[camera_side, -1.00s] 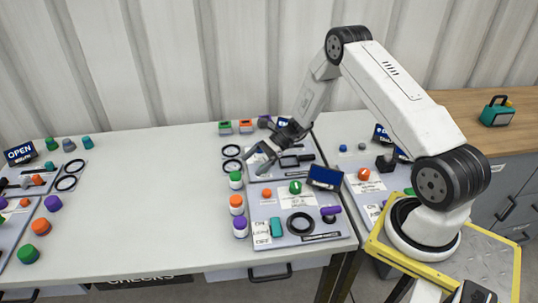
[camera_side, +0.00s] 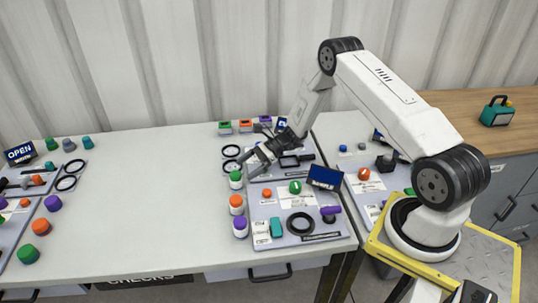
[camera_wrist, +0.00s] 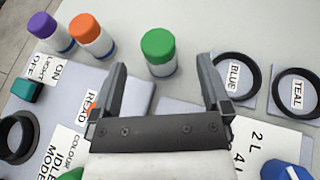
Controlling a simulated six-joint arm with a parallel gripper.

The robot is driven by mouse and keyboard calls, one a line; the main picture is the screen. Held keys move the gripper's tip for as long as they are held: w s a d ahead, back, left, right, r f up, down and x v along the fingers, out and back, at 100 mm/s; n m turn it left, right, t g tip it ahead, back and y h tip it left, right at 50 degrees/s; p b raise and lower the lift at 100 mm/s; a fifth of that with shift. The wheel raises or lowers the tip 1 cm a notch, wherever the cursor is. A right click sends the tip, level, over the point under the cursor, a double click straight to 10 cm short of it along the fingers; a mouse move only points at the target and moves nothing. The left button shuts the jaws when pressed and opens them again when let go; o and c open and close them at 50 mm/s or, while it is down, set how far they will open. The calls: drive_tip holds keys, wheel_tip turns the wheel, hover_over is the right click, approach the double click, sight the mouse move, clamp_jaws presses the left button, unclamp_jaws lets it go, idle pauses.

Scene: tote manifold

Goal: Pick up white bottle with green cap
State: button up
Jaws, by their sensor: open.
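The white bottle with green cap (camera_side: 236,180) stands upright on the table at the left edge of the panels. In the wrist view the same bottle (camera_wrist: 159,52) stands just beyond the fingertips, roughly midway between them. My gripper (camera_side: 245,165) is open and empty, tilted down towards the bottle from behind and to the right. In the wrist view my gripper (camera_wrist: 163,75) shows both fingers spread, with a clear gap and nothing between them. I cannot tell the exact distance from fingertips to bottle.
A white bottle with orange cap (camera_side: 236,204) and one with purple cap (camera_side: 240,227) stand in a row in front. Black rings marked BLUE (camera_wrist: 236,76) and TEAL (camera_wrist: 297,92) lie right of the green cap. The table to the left (camera_side: 150,200) is clear.

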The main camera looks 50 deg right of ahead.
sight(235, 173)
drive_tip(key=shift+x, duration=2.45)
drive_tip(key=shift+s, duration=0.1)
clamp_jaws()
drive_tip(key=shift+r, duration=0.1)
drive_tip(key=shift+r, duration=0.75)
drive_tip(key=s+r, duration=1.1)
drive_tip(key=s, duration=0.3)
drive_tip(key=shift+a, duration=0.4)
